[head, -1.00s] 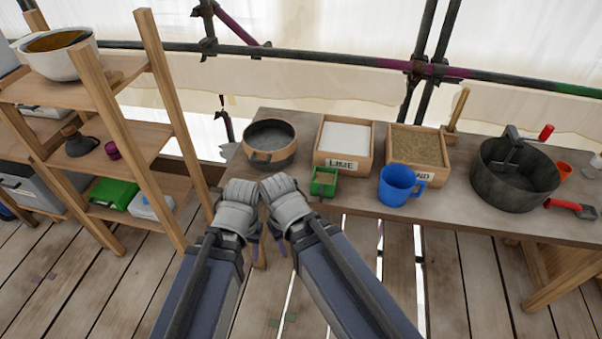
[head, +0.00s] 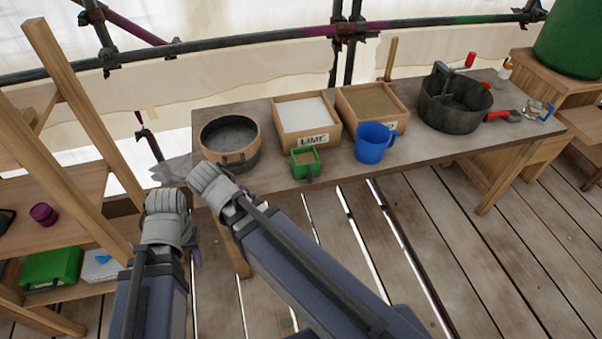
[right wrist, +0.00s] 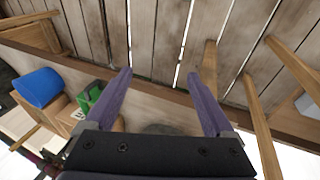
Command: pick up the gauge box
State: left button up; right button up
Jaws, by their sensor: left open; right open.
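The gauge box appears to be the small green open-topped box (head: 305,163) at the table's front edge, before the bin marked LIME. It also shows at the left of the right wrist view (right wrist: 88,97). My left gripper (head: 194,248) hangs below and left of the table; it is open, its fingers mostly hidden by the wrist. My right wrist is by the table's front left corner, left of the green box. In the right wrist view my right gripper (right wrist: 158,75) is open, nothing between its fingers.
The workbench (head: 415,150) carries a round pan (head: 230,158), a lime bin (head: 308,120), a sand bin (head: 374,102), a blue mug (head: 373,143) beside the green box, and a dark bucket (head: 452,118). A wooden shelf (head: 75,120) stands close on the left. Floorboards in front are clear.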

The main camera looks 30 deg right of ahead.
jog(key=w+d+f+m+t+h+b, duration=0.1)
jog(key=w+d+f+m+h+b, duration=0.35)
jog(key=w+d+m+b, duration=0.4)
jog(key=m+t+h+b, duration=0.15)
jog(key=m+h, duration=0.25)
jog(key=m, duration=0.4)
send_near(307, 168)
jog(key=d, duration=0.2)
jog(key=shift+w+d+f+g+b, duration=0.15)
jog(key=shift+w+d+f+b, duration=0.1)
jog(key=shift+d+f+b, duration=0.25)
jog(key=shift+w+d+f+g+b, duration=0.1)
jog(key=shift+w+d+f+b, duration=0.2)
jog(key=shift+d+b, duration=0.2)
jog(key=b+x, duration=0.1)
jog(key=x, duration=0.1)
jog(key=b+x, duration=0.1)
jog(key=x, duration=0.1)
jog(key=shift+d+f, duration=0.1)
jog(key=shift+f, duration=0.25)
jog(key=shift+w+d, duration=0.1)
jog(key=shift+d, duration=0.25)
pick_arm(q)
notch_tip(307, 168, down, 17)
jog(key=shift+r, duration=0.2)
pick_arm(e)
jog(key=c, duration=1.3)
